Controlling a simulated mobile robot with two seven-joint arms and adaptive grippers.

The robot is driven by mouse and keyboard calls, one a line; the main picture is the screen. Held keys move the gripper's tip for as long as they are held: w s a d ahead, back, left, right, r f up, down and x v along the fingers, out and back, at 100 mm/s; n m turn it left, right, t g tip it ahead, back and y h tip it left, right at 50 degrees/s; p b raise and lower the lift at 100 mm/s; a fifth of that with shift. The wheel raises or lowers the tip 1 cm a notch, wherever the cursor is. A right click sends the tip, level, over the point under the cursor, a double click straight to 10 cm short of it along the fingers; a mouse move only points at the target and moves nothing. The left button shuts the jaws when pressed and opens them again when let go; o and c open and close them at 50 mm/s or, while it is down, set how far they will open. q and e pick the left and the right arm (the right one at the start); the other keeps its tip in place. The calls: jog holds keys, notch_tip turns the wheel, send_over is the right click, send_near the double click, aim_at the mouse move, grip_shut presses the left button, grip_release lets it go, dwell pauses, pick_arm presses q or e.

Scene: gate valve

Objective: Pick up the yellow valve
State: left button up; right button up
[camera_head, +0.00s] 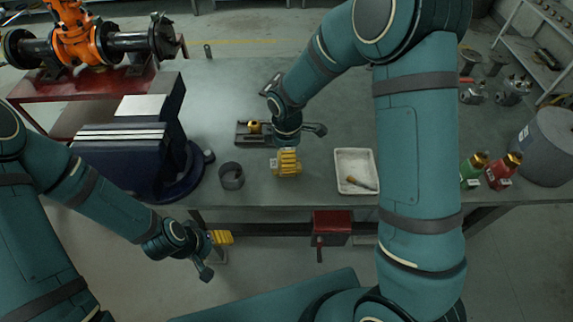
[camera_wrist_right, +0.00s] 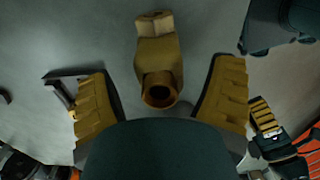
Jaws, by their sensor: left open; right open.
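A dull yellow valve (camera_wrist_right: 158,62) shows in the right wrist view, with its round open end towards the gripper. It is between the two yellow ribbed fingers of my right gripper (camera_wrist_right: 165,100), which is open, with clear gaps on both sides. In the head view the right gripper (camera_head: 287,162) is over the middle of the bench, and I cannot make out the valve there; the gripper probably hides it. My left gripper (camera_head: 222,238) is open and empty, in front of the bench's front edge.
A blue vise (camera_head: 125,160) and a dark ring (camera_head: 231,176) are left of the right gripper. A white tray (camera_head: 355,160) is on its right. A dark fixture with a small brass part (camera_head: 254,127) is behind. Red and green bottles (camera_head: 498,172) stand at the far right.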

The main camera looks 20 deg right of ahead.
notch_tip(320, 180, down, 3)
jog(key=shift+r, duration=0.2)
jog(key=c, duration=1.4)
